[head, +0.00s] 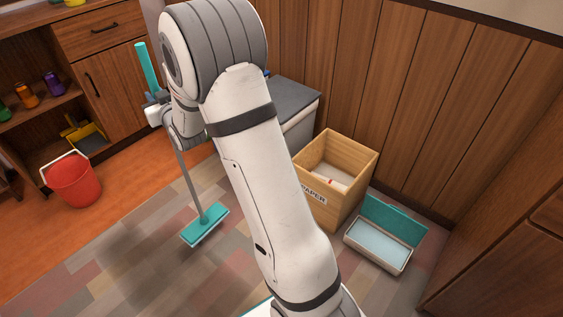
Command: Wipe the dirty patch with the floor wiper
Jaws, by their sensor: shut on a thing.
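The floor wiper has a teal handle grip (147,68), a thin grey pole and a teal head (205,226). It stands nearly upright, slightly tilted, with its head at the patterned floor; I cannot tell if the head touches it. My gripper (156,106) is shut on the pole just below the teal grip. My arm hides part of the gripper. A dark smudged dirty patch (130,245) shows on the floor to the left of the wiper head and near it.
A red bucket (73,182) and a yellow dustpan (83,134) are by the wooden cabinet at left. A wooden box marked PAPER (357,160) and an open white tub with a teal lid (376,247) stand at right. The floor around the patch is clear.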

